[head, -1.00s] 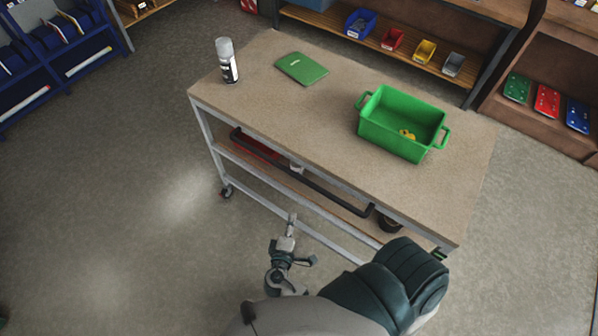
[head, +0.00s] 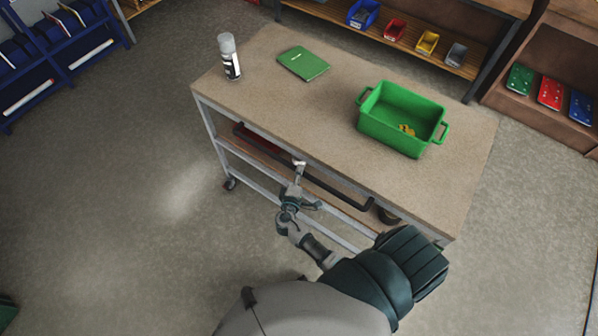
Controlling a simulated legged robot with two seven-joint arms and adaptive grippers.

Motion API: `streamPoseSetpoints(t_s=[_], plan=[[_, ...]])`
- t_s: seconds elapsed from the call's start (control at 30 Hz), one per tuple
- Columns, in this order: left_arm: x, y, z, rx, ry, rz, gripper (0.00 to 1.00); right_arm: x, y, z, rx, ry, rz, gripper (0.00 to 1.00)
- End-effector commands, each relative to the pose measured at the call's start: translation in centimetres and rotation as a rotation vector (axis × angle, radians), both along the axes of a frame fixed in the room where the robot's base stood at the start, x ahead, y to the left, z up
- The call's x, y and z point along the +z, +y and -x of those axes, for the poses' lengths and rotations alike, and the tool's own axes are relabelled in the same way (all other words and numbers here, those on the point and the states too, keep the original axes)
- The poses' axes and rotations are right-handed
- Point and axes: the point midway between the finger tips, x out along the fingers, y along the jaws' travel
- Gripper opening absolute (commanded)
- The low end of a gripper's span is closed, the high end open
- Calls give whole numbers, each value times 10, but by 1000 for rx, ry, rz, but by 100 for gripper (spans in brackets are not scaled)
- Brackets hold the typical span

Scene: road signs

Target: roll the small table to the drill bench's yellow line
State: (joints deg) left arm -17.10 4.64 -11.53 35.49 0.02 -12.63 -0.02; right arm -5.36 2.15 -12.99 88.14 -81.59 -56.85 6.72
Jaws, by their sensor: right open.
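The small table (head: 262,62) has a beige top, a grey frame and castors, and a lower shelf. A black push bar (head: 338,192) runs along its near long side. My right gripper (head: 306,188) is open at that side, overlapping the bar's middle in the picture. One finger points up toward the table edge; I cannot tell whether it touches the bar. On the top are a spray can (head: 230,58), a green booklet (head: 303,63) and a green bin (head: 390,130) with small yellow pieces inside. My left gripper is out of view. No yellow line or drill bench is identifiable.
A shelf with small coloured bins (head: 395,30) stands behind the table. A brown rack with green, red and blue items (head: 549,92) is at the right. A blue rack (head: 62,75) stands at the upper left.

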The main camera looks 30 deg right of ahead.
Motion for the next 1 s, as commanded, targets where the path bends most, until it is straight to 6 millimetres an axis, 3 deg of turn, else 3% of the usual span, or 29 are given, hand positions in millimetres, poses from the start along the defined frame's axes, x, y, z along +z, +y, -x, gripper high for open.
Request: streamPoseSetpoints(t_s=[0.13,0.4,0.6,1.0], plan=[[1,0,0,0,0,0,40,-2,-10,-6,-2,0,-2,47],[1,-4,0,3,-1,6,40,-1,-6,-6,-1,-1,1,45],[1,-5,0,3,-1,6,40,0,-2,-6,0,0,3,0],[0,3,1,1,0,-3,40,-2,-4,-9,8,1,-1,0]])
